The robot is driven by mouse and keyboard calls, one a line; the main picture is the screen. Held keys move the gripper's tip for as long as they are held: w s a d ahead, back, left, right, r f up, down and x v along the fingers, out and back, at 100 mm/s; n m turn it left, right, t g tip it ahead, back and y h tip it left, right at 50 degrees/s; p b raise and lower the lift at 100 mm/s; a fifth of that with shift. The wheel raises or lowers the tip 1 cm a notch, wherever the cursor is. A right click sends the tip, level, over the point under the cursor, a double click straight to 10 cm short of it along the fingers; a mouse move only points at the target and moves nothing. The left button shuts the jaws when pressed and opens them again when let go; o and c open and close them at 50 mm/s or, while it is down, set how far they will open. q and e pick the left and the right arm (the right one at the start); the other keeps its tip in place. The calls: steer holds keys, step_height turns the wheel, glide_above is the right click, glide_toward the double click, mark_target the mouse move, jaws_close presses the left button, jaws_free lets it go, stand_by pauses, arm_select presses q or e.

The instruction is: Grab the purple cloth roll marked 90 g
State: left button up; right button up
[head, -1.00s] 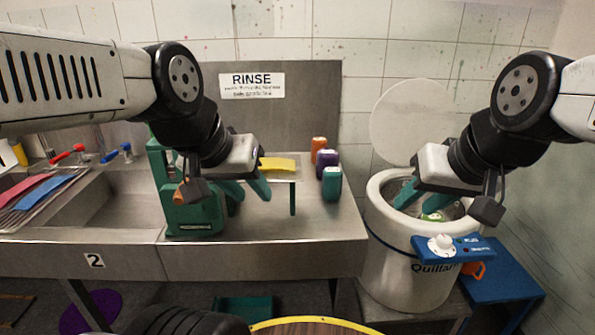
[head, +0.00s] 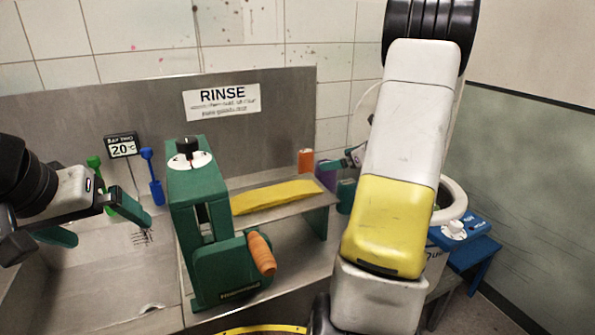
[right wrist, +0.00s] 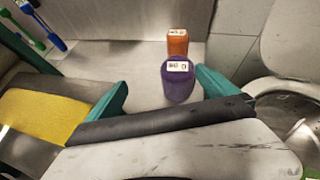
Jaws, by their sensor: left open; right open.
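The purple cloth roll (right wrist: 179,86) stands upright on the steel bench in the right wrist view. Its white top label appears upside down and seems to read 90 g. In the head view the purple roll (head: 325,178) is partly hidden. My right gripper (right wrist: 163,84) is open, with one teal finger on each side of the purple roll and nothing held. In the head view its arm hides most of it. My left gripper (head: 103,222) is open and empty over the sink at the left.
An orange roll (right wrist: 177,42) stands just behind the purple one. A low shelf with yellow cloth (head: 275,196) and a green cranked machine (head: 212,225) are to the left. A white bucket (head: 452,197) stands at the right.

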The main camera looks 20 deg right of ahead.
mark_target(326, 177)
steer(key=w+f, duration=0.2)
steer(key=w+f+m, duration=0.1)
steer(key=w, duration=0.2)
steer(key=w+d+f+m+h, duration=0.1)
steer(key=w+f, duration=0.1)
steer(key=shift+w+f+t, duration=0.3)
jaws_close()
steer(key=shift+r, duration=0.1)
